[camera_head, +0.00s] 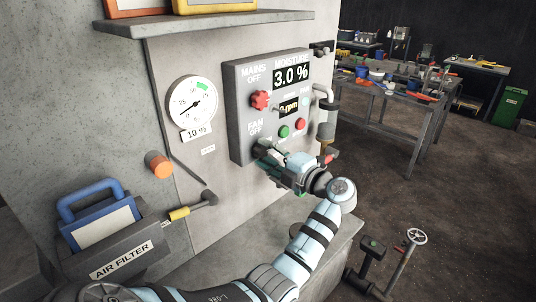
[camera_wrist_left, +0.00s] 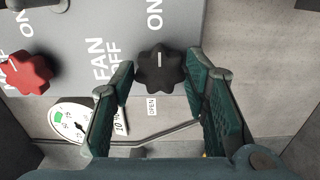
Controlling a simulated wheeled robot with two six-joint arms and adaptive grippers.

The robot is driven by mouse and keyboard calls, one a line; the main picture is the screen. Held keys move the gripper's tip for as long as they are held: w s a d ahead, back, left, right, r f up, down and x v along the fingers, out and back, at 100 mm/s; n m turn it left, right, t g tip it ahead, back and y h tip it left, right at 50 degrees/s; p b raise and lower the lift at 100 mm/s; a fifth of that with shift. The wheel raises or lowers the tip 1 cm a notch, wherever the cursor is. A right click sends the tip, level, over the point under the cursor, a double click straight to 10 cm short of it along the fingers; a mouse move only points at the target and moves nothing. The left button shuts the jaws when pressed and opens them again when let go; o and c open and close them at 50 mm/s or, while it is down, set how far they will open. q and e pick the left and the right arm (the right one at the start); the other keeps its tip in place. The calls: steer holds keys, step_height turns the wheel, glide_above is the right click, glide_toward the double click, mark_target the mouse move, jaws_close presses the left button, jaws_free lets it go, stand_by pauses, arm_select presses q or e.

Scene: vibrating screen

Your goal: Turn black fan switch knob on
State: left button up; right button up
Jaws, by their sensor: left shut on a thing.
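The black fan switch knob (camera_wrist_left: 160,70) is star-shaped, on the grey control panel (camera_head: 240,115). In the left wrist view it sits between the two green-padded fingers of my left gripper (camera_wrist_left: 161,82), which is shut on it. The knob's white mark points up in that view, toward the ON label (camera_wrist_left: 155,14). The FAN OFF label (camera_wrist_left: 104,58) is to its left. My right gripper is not in view.
A red knob (camera_head: 260,99) sits above on the panel. Green (camera_head: 284,131) and red (camera_head: 300,124) buttons are close by. A pipe with a cylinder (camera_head: 326,125) stands at the panel's right. A dial gauge (camera_head: 191,104) and an orange button (camera_head: 160,165) are to the left.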

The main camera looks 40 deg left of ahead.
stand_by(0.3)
arm_select(q)
steer(key=o, duration=1.1)
steer(key=s+d, duration=0.1)
steer(key=d, duration=1.1)
steer(key=shift+a, duration=0.1)
